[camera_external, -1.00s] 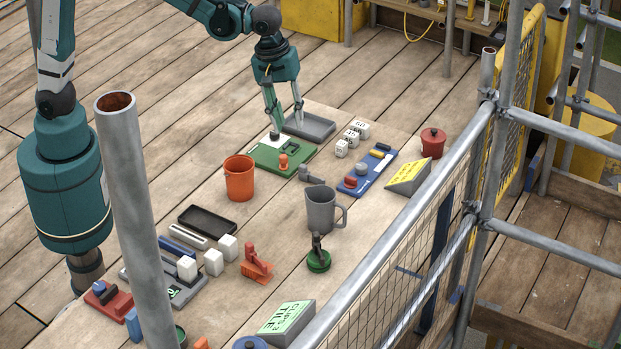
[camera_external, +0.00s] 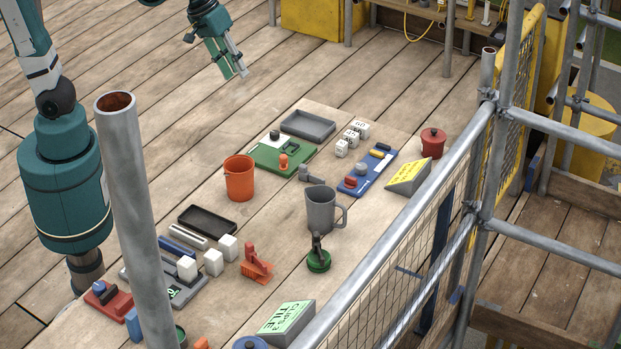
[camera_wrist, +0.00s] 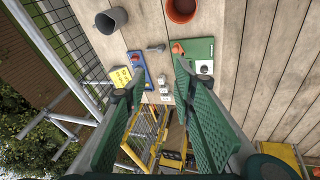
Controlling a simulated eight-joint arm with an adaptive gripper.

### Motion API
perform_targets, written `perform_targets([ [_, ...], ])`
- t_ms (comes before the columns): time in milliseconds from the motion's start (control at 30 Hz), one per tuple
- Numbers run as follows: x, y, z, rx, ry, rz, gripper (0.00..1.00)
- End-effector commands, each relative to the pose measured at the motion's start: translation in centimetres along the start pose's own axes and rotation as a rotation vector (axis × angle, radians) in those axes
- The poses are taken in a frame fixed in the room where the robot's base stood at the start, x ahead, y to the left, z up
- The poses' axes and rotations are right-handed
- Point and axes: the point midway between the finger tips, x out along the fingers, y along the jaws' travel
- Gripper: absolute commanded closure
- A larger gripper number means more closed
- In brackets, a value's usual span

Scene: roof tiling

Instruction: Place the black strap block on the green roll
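A round green piece (camera_external: 318,262) stands on the planks at the front right, with an upright black part (camera_external: 317,242) on it. A green board (camera_external: 268,160) carries a small black knob (camera_external: 274,134), a dark green block and an orange piece; the board also shows in the wrist view (camera_wrist: 198,48). I cannot tell for sure which of these are the strap block and roll. Another green round thing (camera_external: 181,337) is mostly hidden behind the pole. My gripper (camera_external: 236,74) hangs high behind the board, with its fingers apart and empty in the wrist view (camera_wrist: 158,80).
A grey tray (camera_external: 309,126), orange bucket (camera_external: 239,180), grey mug (camera_external: 321,212) and blue board (camera_external: 362,182) surround the middle. White cubes (camera_external: 213,262) and a black tray (camera_external: 207,222) lie at front left. A vertical pole (camera_external: 135,200) and the scaffold rail border the front. Planks at the back left are clear.

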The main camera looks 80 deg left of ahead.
Motion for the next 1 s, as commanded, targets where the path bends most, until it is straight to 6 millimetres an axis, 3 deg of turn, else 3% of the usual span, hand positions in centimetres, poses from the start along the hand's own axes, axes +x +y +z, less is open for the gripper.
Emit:
perform_targets([
  [500, -3.5, -9.4, 1.9, 0.280, 0.117, 0.022, 0.74],
  [1000, -4.6, -16.7, 4.7, 0.538, 0.230, -0.004, 0.74],
])
